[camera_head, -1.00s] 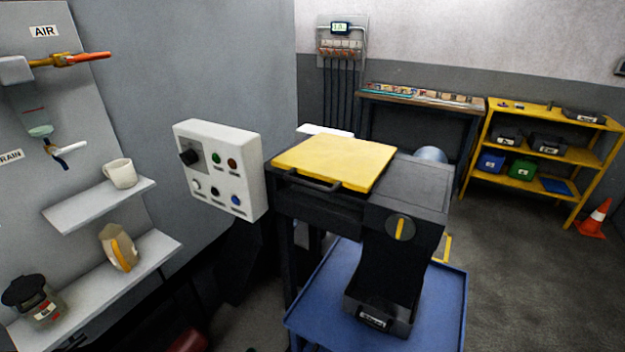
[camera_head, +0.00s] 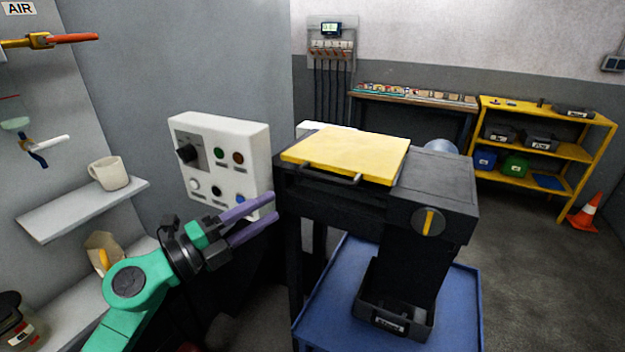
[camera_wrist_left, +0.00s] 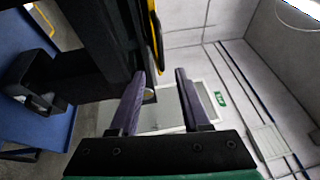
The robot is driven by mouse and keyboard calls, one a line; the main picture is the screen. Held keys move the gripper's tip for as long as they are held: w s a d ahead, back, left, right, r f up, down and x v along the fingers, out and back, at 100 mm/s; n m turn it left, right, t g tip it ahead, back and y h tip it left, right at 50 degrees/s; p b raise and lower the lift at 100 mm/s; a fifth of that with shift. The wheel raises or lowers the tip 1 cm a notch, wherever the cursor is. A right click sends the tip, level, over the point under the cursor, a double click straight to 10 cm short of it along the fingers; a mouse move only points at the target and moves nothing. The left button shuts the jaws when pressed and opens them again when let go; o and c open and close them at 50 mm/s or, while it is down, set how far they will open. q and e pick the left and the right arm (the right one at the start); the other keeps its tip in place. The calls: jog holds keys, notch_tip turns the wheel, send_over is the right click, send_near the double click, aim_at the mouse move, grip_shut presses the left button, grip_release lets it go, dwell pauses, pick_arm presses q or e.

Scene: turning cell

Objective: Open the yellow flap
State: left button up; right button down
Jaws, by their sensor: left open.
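The yellow flap (camera_head: 345,153) lies flat and closed on top of the dark machine (camera_head: 440,185) in the head view. A dark bar handle (camera_head: 330,173) runs along its front edge. My left gripper (camera_head: 262,214) is open and empty, in front of the control panel and to the left of the flap, a little lower than it. In the left wrist view the open fingers of my left gripper (camera_wrist_left: 159,88) have nothing between them. The yellow edge of the flap (camera_wrist_left: 156,35) shows there beyond the left finger. My right gripper is not in view.
A white control panel (camera_head: 222,160) with a knob and buttons stands left of the machine. A blue tray table (camera_head: 335,305) bears a black bin (camera_head: 393,318). Shelves (camera_head: 85,208) with a mug (camera_head: 109,173) are at left. A yellow rack (camera_head: 545,150) and a cone (camera_head: 584,212) stand right.

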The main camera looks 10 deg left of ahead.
pick_arm(q)
jog(key=p, duration=0.3)
send_near(320, 178)
jog(key=x, duration=0.2)
jog(key=p+x, duration=0.1)
jog(key=x, duration=0.7)
jog(key=shift+w+d, duration=0.35)
jog(key=shift+d, duration=0.05)
jog(key=shift+a, duration=0.1)
grip_shut()
